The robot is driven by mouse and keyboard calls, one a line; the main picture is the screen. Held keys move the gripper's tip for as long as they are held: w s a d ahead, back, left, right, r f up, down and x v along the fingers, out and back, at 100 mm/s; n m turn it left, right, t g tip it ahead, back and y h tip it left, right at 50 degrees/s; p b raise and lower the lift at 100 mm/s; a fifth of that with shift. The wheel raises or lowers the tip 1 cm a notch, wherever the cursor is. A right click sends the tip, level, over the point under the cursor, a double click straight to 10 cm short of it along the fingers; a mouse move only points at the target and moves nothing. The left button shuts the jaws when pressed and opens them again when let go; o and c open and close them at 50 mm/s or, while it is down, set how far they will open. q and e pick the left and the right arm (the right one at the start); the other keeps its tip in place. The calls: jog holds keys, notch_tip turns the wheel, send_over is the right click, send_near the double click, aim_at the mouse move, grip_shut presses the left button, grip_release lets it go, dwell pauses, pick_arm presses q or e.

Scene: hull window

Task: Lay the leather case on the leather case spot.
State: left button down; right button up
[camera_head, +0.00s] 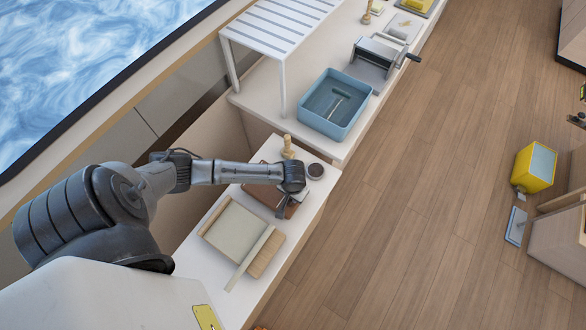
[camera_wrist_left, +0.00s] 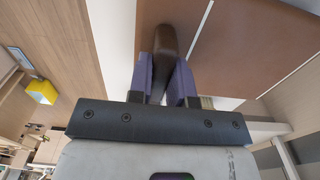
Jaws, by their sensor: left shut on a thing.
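My left gripper (camera_wrist_left: 166,80) is shut on a dark brown, rounded thing, which looks like the leather case (camera_wrist_left: 168,42). In the head view my left gripper (camera_head: 284,208) hangs over the white counter and hides most of what it holds. A flat brown patch, perhaps the leather case spot (camera_head: 262,194), shows under and beside the wrist. In the left wrist view a broad brown surface with a thin pale line (camera_wrist_left: 235,50) lies just right of the held thing. I cannot tell whether they touch. My right gripper is out of view.
On the white counter (camera_head: 225,290) are a cream board with a wooden bar (camera_head: 235,232), a wooden stamp-like piece (camera_head: 289,148) and a small dark round pot (camera_head: 316,171). Beyond stand a blue basin (camera_head: 325,118) and a white slatted rack (camera_head: 275,25).

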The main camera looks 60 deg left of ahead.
pick_arm(q)
jog(key=shift+f, duration=0.45)
dwell(0.4)
jog(key=shift+f, duration=0.3)
dwell(0.7)
jog(key=c, duration=1)
grip_release()
jog(key=shift+o, duration=0.2)
jog(key=shift+r, duration=0.1)
jog(key=shift+r+p, duration=0.9)
jog(key=shift+p, duration=0.05)
jog(key=shift+r+p, duration=2.05)
jog(key=shift+p, duration=0.35)
